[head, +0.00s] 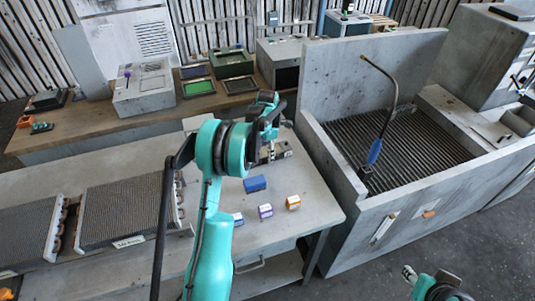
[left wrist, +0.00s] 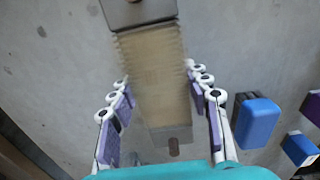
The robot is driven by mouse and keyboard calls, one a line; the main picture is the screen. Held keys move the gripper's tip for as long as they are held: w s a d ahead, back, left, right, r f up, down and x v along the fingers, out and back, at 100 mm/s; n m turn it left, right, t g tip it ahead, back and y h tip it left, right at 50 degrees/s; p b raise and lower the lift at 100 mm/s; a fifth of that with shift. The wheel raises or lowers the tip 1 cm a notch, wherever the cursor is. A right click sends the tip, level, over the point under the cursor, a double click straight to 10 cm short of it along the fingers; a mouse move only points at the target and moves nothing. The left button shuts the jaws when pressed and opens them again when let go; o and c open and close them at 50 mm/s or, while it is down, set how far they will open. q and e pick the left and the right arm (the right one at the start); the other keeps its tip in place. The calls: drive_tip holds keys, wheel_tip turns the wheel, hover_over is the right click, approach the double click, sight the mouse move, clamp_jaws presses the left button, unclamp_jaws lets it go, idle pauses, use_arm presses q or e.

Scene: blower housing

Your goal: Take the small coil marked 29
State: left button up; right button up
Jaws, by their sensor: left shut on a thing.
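A small finned coil (left wrist: 152,75) with a beige core and grey end plates lies between the fingers of my left gripper (left wrist: 157,85) in the left wrist view. No number on the coil is readable. In the head view, my teal left arm covers most of the left gripper (head: 268,140), and part of a small coil (head: 281,151) shows beside it at the grey table's far edge. My right gripper (head: 409,273) is at the bottom right, small and partly out of frame; its fingers are unclear.
A blue block (head: 255,184) and small boxes, one purple and white (head: 265,211) and one orange and white (head: 293,202), stand on the grey table (head: 310,220). Large finned coils (head: 122,212) lie at left.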

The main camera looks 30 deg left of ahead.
use_arm(q)
wheel_tip(320, 180, up, 4)
drive_tip(key=shift+r+p, duration=0.1)
drive_tip(key=shift+p, duration=0.55)
drive_tip(key=s+d+r+p, duration=0.2)
drive_tip(key=s+d+r, duration=0.4)
drive_tip(key=s+d, duration=0.2)
drive_tip(key=shift+d+r, duration=0.2)
drive_tip(key=shift+d, duration=0.15)
